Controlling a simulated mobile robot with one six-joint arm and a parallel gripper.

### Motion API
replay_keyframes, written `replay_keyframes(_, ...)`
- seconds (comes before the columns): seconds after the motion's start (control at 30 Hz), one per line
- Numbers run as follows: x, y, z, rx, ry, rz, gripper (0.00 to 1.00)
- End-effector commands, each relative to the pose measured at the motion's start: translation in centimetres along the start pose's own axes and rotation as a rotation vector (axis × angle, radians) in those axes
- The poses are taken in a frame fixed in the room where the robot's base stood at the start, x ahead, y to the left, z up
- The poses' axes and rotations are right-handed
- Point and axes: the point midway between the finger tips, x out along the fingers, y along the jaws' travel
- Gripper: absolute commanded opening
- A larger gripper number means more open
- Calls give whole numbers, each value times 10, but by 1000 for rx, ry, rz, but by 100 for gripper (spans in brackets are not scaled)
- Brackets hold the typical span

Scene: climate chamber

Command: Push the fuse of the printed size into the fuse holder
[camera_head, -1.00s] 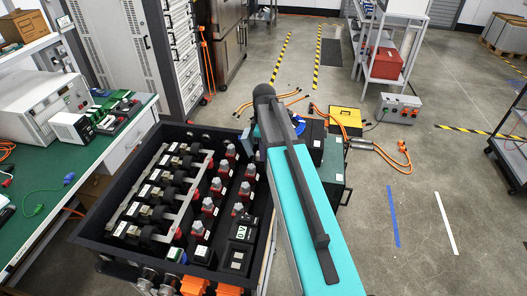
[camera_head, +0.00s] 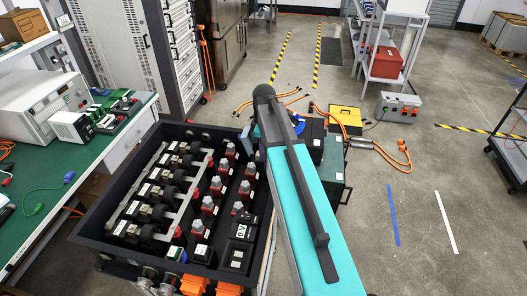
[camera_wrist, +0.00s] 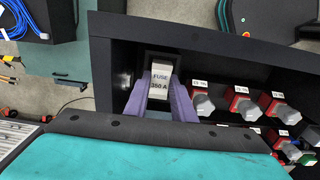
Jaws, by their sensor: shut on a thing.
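My gripper (camera_wrist: 162,98) shows in the wrist view with its two purple fingers closed on the sides of a pale block. The block is the fuse (camera_wrist: 160,70), and its white face reads "FUSE 350 A". A black frame, which looks like the fuse holder (camera_wrist: 176,54), surrounds the far end of the fuse at the corner of the dark box. I cannot tell how deep the fuse sits in it. In the head view my teal arm hides the gripper, the fuse and that corner.
The open black box (camera_head: 95,229) holds several red and grey connectors (camera_head: 208,206) beside the holder, close to my fingers. Its wall rises around the corner. A green bench (camera_head: 85,170) stands left. Orange cables (camera_head: 392,158) lie on the floor to the right.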

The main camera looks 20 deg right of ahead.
Motion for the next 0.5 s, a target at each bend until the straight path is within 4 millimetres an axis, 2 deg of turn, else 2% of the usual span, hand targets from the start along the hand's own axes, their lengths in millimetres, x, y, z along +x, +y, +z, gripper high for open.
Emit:
replay_keyframes(0.03,0,0,0,0,0,0,24)
replay_keyframes(0.17,0,0,0,0,0,0,45)
replay_keyframes(0.5,0,0,0,0,0,0,45)
